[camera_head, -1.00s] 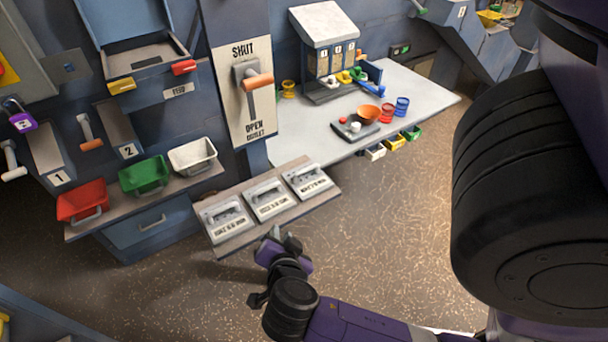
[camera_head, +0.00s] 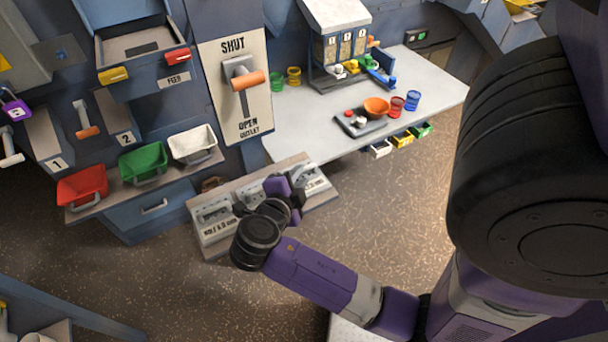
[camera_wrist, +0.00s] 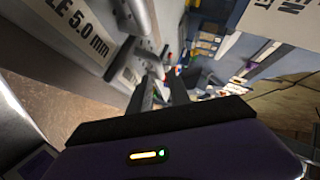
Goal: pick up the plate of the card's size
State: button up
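Three pale labelled plates lie in a row on a sloped shelf (camera_head: 210,250) in the head view: a left plate (camera_head: 214,212), a middle plate (camera_head: 250,194) and a right plate (camera_head: 316,180). My gripper (camera_head: 287,190) is over the row, around the middle and right plates, and partly covers them. In the wrist view, a plate label (camera_wrist: 85,32) ending in "5.0 mm" shows at the upper left. My gripper's fingers (camera_wrist: 160,88) look apart, with no plate clearly between them. Their contact with any handle cannot be told. I cannot make out the size card.
A red bin (camera_head: 82,186), a green bin (camera_head: 143,160) and a white bin (camera_head: 192,143) stand left of the plates. The outlet lever (camera_head: 247,80) is above. Floor in front is open.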

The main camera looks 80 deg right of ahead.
aim_at(304, 175)
jog(key=shift+p+x, duration=0.5)
jog(key=shift+x, duration=1.45)
jog(key=shift+w+f, duration=0.1)
jog(key=shift+w, duration=0.05)
grip_shut()
